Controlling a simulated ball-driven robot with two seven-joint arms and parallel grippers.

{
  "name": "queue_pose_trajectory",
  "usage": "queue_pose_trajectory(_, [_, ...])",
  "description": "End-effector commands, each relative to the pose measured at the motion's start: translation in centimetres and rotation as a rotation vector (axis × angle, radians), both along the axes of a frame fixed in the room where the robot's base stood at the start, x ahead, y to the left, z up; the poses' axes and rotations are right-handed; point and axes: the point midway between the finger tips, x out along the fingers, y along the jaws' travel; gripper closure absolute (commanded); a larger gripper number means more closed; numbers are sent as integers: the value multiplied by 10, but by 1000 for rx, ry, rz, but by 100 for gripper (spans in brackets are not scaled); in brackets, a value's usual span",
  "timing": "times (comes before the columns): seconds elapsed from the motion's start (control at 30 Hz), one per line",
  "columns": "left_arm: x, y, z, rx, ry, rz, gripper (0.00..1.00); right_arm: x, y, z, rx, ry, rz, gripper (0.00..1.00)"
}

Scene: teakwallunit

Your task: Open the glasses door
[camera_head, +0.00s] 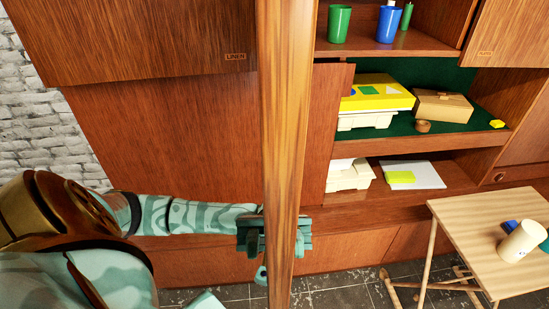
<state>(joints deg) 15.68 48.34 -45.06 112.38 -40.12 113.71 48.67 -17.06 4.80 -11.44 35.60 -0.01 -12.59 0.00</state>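A tall wooden strip (285,130) runs from top to bottom through the middle of the view, close to me. It may be a door seen edge-on, but I cannot tell. No label for glasses is readable. My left arm comes in from the left, and its gripper (251,238) is at the lower part of the strip. Gripper parts show on both sides of the strip, which hides the middle. I cannot tell whether the fingers touch or hold anything. My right gripper is not in view.
A door marked LINEN (140,35) is at upper left. Open shelves at right hold green and blue cups (388,24), a yellow box (376,94) and a brown box (441,105). A small wooden table (470,225) with a cream cup (522,241) stands at lower right.

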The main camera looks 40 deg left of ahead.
Motion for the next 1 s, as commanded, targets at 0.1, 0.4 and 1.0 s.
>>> queue_pose_trajectory(0.1, [0, 0, 0, 0, 0, 0, 62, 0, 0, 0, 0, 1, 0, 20])
queue_pose_trajectory(0.4, [19, 17, -31, 2, 3, 2, 62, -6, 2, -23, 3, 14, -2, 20])
queue_pose_trajectory(1.0, [82, 80, -117, -1, 2, 1, 62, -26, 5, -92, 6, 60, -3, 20])
